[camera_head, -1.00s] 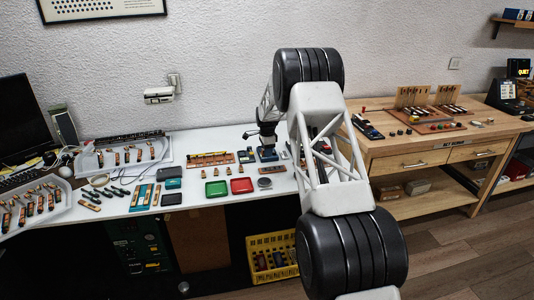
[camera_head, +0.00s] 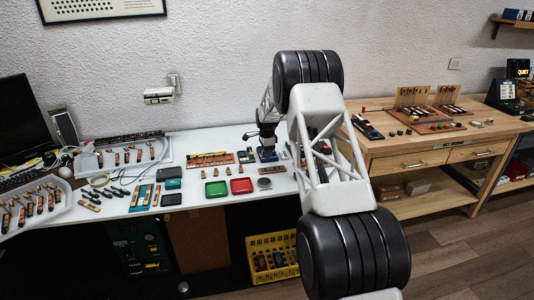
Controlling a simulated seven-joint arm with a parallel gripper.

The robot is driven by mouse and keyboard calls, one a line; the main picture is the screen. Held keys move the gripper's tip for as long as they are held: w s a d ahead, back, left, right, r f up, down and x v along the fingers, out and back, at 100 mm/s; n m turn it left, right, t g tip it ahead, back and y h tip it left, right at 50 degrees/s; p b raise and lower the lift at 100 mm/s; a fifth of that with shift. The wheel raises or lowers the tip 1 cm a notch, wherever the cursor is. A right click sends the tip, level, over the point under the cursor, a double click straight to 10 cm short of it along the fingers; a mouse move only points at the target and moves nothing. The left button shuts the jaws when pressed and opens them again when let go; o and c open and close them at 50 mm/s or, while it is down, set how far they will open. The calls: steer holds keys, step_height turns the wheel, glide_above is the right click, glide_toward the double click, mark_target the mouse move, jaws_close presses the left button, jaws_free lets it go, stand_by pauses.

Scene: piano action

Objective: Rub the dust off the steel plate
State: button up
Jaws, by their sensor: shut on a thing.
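My gripper (camera_head: 267,143) is small and dark in the head view, low over the back right of the white table, left of my large arm links. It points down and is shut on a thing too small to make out. A blue and dark piece (camera_head: 267,155) lies right below it. I cannot tell whether they touch. I cannot pick out the steel plate or any dust on it for sure.
On the white table (camera_head: 225,141) are a green tray (camera_head: 216,189), a red tray (camera_head: 241,186), a round grey dish (camera_head: 264,183) and several small parts. A wooden workbench (camera_head: 412,157) stands at right. A yellow crate (camera_head: 273,257) is below.

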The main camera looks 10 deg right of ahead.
mark_target(267, 170)
steer(key=shift+f, duration=3.8)
steer(key=shift+d+r, duration=0.1)
steer(key=shift+d, duration=0.2)
steer(key=shift+c, duration=0.3)
steer(key=shift+d+f, duration=0.35)
steer(key=shift+d, duration=0.85)
steer(key=shift+d+r, duration=0.15)
steer(key=shift+d, duration=0.35)
steer(key=shift+a, duration=0.95)
steer(key=shift+a+f, duration=0.2)
steer(key=shift+a, duration=0.15)
steer(key=shift+a+f, duration=0.1)
steer(key=shift+a, duration=0.55)
steer(key=shift+r, duration=4.3)
